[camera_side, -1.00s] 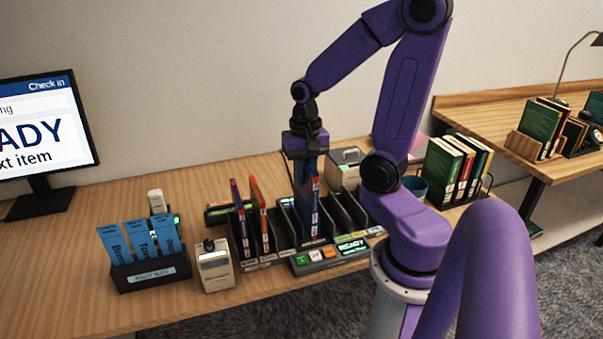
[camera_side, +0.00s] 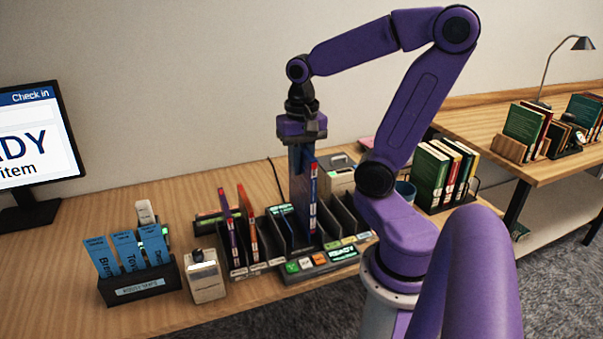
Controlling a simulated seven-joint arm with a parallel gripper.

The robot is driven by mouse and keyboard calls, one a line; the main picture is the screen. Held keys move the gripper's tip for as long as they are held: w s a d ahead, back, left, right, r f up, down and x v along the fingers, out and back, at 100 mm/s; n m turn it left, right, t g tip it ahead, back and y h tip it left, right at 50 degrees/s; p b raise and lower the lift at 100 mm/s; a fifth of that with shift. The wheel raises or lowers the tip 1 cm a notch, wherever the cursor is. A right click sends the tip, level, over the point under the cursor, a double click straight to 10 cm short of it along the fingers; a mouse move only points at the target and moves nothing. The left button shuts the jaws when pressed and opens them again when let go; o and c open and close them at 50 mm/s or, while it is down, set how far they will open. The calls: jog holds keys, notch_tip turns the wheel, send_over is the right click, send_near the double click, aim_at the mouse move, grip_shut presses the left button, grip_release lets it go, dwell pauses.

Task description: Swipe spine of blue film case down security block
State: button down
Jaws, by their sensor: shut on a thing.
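A blue film case (camera_side: 299,190) stands upright among the black dividers of the sorter rack (camera_side: 350,225). Its spine, with red and white labels, faces the camera. My gripper (camera_side: 302,142) points down and is shut on the case's top edge. The case's lower end is partly hidden by the dividers, so I cannot tell if it touches the rack floor. A beige block-like device (camera_side: 206,278) stands left of the rack, and a grey-beige box (camera_side: 341,178) stands behind it. I cannot tell which is the security block.
Two thin cases, one purple (camera_side: 229,230) and one orange (camera_side: 247,225), stand in the rack's left slots. A lit button panel (camera_side: 322,262) is in front. A holder of blue cards (camera_side: 140,285) is at left. Books (camera_side: 445,172) stand at right. A monitor (camera_side: 38,140) is far left.

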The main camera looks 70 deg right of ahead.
jog(key=shift+w+r, duration=0.1)
jog(key=shift+r, duration=0.4)
jog(key=w+a, duration=0.4)
jog(key=w, duration=1)
jog(key=w+a, duration=0.4)
jog(key=w, duration=1)
notch_tip(320, 180, down, 17)
jog(key=s+a, duration=0.1)
jog(key=s, duration=0.1)
jog(key=shift+a+f, duration=0.2)
jog(key=shift+a, duration=0.1)
jog(key=shift+s, duration=0.1)
